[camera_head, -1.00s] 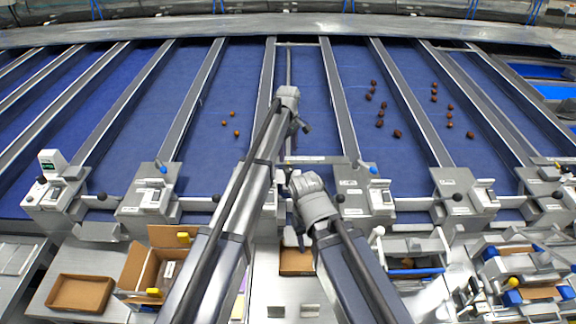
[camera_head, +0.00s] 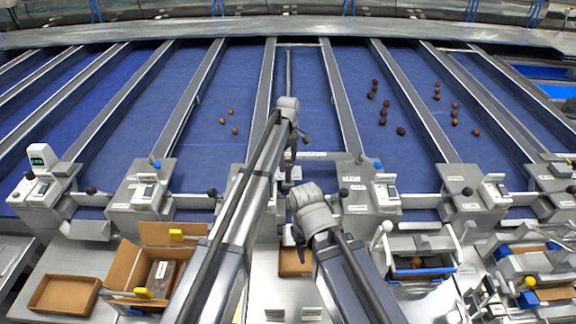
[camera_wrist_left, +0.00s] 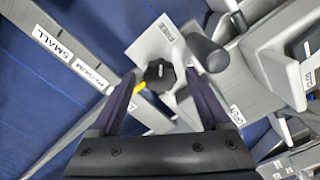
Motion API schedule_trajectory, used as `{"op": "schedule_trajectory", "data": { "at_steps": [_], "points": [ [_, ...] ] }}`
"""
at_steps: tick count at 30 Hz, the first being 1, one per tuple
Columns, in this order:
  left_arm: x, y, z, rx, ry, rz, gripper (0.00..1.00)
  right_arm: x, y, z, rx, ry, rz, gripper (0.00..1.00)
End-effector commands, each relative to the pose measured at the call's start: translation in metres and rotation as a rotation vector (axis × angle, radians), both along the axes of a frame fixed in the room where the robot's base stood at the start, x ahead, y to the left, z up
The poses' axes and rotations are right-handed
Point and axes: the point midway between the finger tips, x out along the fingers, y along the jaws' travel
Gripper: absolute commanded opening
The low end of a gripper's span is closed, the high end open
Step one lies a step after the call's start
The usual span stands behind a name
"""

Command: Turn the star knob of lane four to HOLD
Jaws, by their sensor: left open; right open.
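A black star knob (camera_wrist_left: 158,74) with a yellow pointer sits on a light plate in the left wrist view. The pointer sticks out toward the lower left. A small label (camera_wrist_left: 169,29) is on the plate above the knob; I cannot read it. My left gripper (camera_wrist_left: 160,84) is open, with one finger on each side of the knob; contact is not clear. In the head view the left gripper (camera_head: 290,160) points down over the middle lane, and the knob there cannot be made out. My right gripper (camera_head: 297,238) is open and empty, below and in front of the left one.
A dark round handle (camera_wrist_left: 208,53) stands close to the right fingertip. A rail (camera_wrist_left: 75,60) has SMALL and MEDIUM labels. Grey control boxes (camera_head: 369,190) line the lane fronts. Dates (camera_head: 383,112) lie on the blue belts. An open carton (camera_head: 122,268) stands front left.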

Motion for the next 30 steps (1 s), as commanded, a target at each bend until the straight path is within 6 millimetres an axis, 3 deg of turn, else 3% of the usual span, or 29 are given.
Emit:
{"op": "schedule_trajectory", "data": {
  "at_steps": [7, 27, 30],
  "points": [
    [0.0000, 0.0000, 0.0005, 0.000, 0.000, 0.000, 0.78, -0.0001, 0.0000, 0.0005, 0.000, 0.000, 0.001, 0.50],
    [-0.0001, -0.0001, 0.0004, 0.000, 0.000, 0.000, 0.02, -0.0001, 0.0000, 0.0004, 0.000, 0.000, 0.000, 0.50],
    [-0.0001, -0.0001, 0.0004, 0.000, 0.000, 0.000, 0.00, -0.0001, 0.0000, 0.0004, 0.000, 0.000, 0.000, 0.50]
  ]
}}
